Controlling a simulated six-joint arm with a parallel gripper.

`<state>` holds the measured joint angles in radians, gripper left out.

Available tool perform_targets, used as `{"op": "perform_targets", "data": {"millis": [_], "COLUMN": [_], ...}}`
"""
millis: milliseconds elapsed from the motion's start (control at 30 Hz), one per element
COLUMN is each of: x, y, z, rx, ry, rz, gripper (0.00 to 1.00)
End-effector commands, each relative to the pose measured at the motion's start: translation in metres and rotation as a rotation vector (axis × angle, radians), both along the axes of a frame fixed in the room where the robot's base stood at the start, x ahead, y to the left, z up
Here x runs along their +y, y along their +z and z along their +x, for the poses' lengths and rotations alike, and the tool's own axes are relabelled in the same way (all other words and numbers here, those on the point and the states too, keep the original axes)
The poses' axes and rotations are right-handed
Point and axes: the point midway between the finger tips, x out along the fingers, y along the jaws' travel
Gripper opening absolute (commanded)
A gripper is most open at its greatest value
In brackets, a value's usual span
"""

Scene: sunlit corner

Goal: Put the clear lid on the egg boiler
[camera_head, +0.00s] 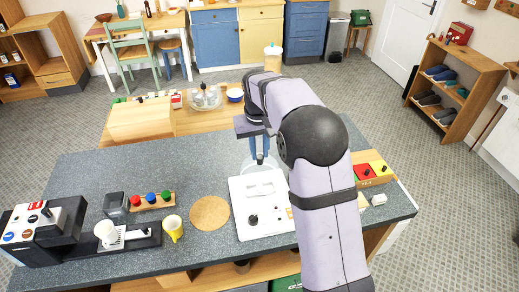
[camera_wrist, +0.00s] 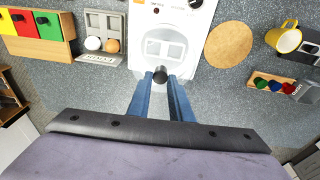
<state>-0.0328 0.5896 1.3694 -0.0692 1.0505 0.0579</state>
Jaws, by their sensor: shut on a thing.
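The egg boiler, a white box-shaped appliance (camera_head: 246,230) with a black dial, stands on the grey counter; its top also shows in the wrist view (camera_wrist: 147,35), with a pale rectangular part on it. My gripper (camera_head: 260,148) is above the boiler's far edge. In the wrist view its two blue fingers (camera_wrist: 160,76) are shut on the dark knob (camera_wrist: 160,77) of the clear lid. The lid's faint transparent outline (camera_head: 245,164) shows below the fingers in the head view. The lid's rim is hard to make out, and I cannot tell its exact height.
A round cork mat (camera_head: 209,212) and yellow mug (camera_head: 173,228) are left of the boiler. In the wrist view, a grey tray (camera_wrist: 98,60) holds two eggs (camera_wrist: 103,44) near a block of coloured panels (camera_wrist: 48,27).

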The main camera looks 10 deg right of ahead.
Motion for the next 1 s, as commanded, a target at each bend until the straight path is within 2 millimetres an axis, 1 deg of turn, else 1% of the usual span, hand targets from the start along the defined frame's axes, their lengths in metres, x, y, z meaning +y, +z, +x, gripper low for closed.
{"op": "perform_targets", "data": {"millis": [33,200,300,500,700,1000], "x": [0.000,0.000,0.000,0.000,0.000,0.000], "y": [-0.009,-0.024,-0.033,-0.043,-0.048,-0.048], "z": [0.000,0.000,0.000,0.000,0.001,0.001], "rx": [0.000,0.000,-0.001,-0.001,-0.001,-0.001], "ry": [0.000,0.000,0.000,-0.001,-0.001,0.000], "rz": [0.000,0.000,0.000,0.000,0.000,0.000], "gripper": [0.00,0.00,0.00,0.00,0.00,0.00]}}
